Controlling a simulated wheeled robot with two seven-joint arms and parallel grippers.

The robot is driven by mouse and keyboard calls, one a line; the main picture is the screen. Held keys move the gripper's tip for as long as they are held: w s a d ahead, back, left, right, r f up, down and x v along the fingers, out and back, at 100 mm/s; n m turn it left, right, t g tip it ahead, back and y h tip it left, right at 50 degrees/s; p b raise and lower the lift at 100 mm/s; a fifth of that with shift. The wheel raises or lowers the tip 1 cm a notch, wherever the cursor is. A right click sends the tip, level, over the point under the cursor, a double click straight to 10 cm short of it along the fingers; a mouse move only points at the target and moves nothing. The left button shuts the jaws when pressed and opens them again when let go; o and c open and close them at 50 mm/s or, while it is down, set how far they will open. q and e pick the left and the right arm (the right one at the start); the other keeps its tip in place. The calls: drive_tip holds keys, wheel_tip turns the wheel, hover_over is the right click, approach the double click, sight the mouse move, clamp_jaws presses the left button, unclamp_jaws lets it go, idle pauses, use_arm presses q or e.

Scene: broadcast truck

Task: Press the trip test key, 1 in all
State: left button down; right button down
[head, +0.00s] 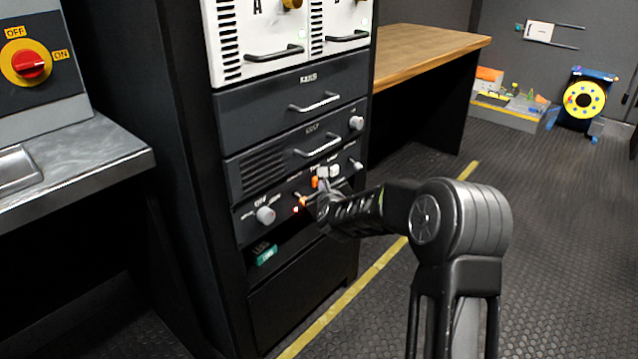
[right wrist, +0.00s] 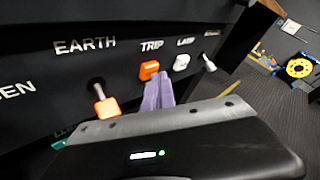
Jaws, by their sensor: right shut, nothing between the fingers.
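The trip key (right wrist: 149,70) is a small orange square key under the label TRIP on a dark panel. In the head view the orange key (head: 315,182) shows just above my gripper's tip. My right gripper (right wrist: 160,80) is shut and empty, its fingertips right at the lower right edge of the key. I cannot tell whether they touch it. In the head view my right gripper (head: 323,190) reaches in from the right to the panel and hides part of it. My left gripper is out of view.
A white key (right wrist: 181,62) under the label LAMP sits right of the trip key, with a metal toggle (right wrist: 207,62) beyond. An orange-tipped toggle (right wrist: 105,106) under EARTH is at left. A grey knob (head: 265,215) is further left. Open floor (head: 430,300) lies right of the rack.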

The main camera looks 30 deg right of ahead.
drive_tip(key=shift+s+d+b, duration=0.2)
drive_tip(key=shift+s+b, duration=0.6)
drive_tip(key=s+b, duration=0.2)
drive_tip(key=s+d+b, duration=0.1)
drive_tip(key=s+b, duration=0.1)
drive_tip(key=shift+s+d, duration=0.2)
drive_tip(key=shift+s, duration=0.2)
idle(0.7)
